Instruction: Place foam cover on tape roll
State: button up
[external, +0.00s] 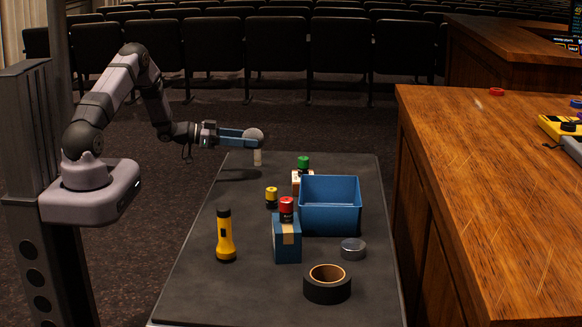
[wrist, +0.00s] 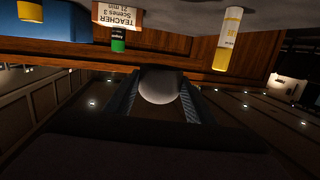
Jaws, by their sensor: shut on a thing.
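My gripper (external: 245,136) is shut on the foam cover (external: 254,135), a rounded grey piece held in the air above the far left end of the table. In the wrist view the foam cover (wrist: 158,86) sits between the two blue fingers of my gripper (wrist: 158,98). The tape roll (external: 327,290) is black with a tan core and lies flat near the front right of the table. Its top is bare, and it is well apart from my gripper. I do not make it out in the wrist view.
A blue bin (external: 330,215) stands mid-table, beside a blue box (external: 287,245) with a red-topped item on it. A yellow flashlight (external: 226,240) stands at left. A grey round tin (external: 353,249) lies behind the tape roll.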

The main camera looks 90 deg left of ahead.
notch_tip(320, 180, up, 10)
jog(key=shift+f, duration=0.1)
jog(key=w+d+r, duration=0.2)
jog(key=w+d, duration=0.3)
jog(key=w, duration=0.3)
jog(key=w+d+r, duration=0.2)
jog(key=w+d, duration=0.2)
jog(key=w, duration=0.4)
jog(key=shift+d+m+h, duration=0.3)
jog(key=shift+d+h, duration=0.1)
jog(key=w+d, duration=0.3)
jog(key=d, duration=0.1)
jog(key=w+d+r, duration=0.1)
jog(key=w+d, duration=0.2)
jog(key=d, duration=0.1)
jog(key=w+d, duration=0.3)
jog(key=d, duration=0.1)
jog(key=shift+w+d+r+p, duration=0.15)
jog(key=shift+d+r+p, duration=0.05)
jog(key=shift+p, duration=0.2)
jog(key=m+h, duration=0.1)
jog(key=h, duration=0.1)
send_over(320, 282)
notch_tip(320, 282, down, 9)
jog(key=shift+f, duration=5.7)
